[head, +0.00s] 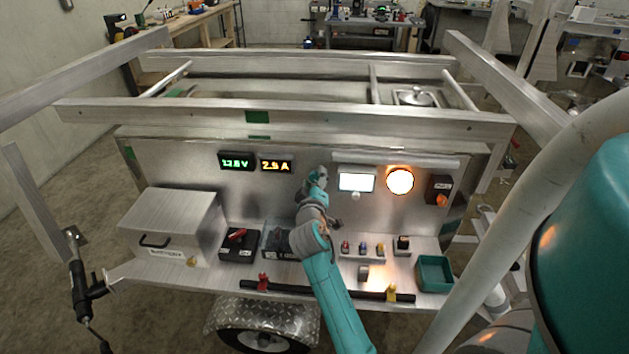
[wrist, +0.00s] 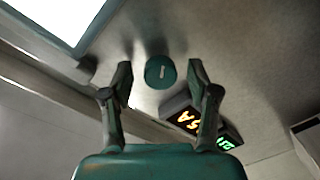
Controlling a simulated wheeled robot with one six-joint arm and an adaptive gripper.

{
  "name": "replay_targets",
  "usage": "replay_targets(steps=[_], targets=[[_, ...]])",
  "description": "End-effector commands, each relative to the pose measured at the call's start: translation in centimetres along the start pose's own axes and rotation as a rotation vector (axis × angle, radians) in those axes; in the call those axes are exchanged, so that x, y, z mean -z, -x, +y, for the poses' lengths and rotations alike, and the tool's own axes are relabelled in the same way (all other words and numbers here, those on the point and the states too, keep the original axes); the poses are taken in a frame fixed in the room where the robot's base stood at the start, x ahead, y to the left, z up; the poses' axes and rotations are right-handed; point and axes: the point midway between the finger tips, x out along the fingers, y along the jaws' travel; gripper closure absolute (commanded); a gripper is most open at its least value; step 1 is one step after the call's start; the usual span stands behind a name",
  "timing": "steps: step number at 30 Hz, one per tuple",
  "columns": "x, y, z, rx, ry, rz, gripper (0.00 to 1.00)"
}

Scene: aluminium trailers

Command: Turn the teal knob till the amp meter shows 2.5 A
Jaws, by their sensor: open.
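The teal knob (wrist: 160,72) is a round disc with a pale pointer mark, on the metal panel. In the wrist view it sits between the open fingertips of my gripper (wrist: 161,80), with a gap on both sides. How far the tips are from the panel is hard to tell. In the head view my gripper (head: 318,180) is at the panel and hides the knob. The amp meter (head: 276,166) has orange digits that appear to read 2.5 A. The wrist view shows part of the amp meter (wrist: 187,119), with "5A" visible.
A green voltage display (head: 236,162) is left of the amp meter. A lit white screen (head: 356,182) and a glowing round lamp (head: 400,181) are to the right of my gripper. Below are a battery box (head: 172,225), a shelf with small parts and a green tray (head: 434,272).

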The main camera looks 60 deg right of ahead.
Motion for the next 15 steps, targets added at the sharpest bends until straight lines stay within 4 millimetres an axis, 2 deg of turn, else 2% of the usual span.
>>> replay_targets(steps=[5, 15], targets=[[0.0, 1.6, -0.1, 0.003, 0.001, 0.001, 0.40], [0.0, 8.1, -0.1, 0.003, 0.002, 0.002, 0.40]])
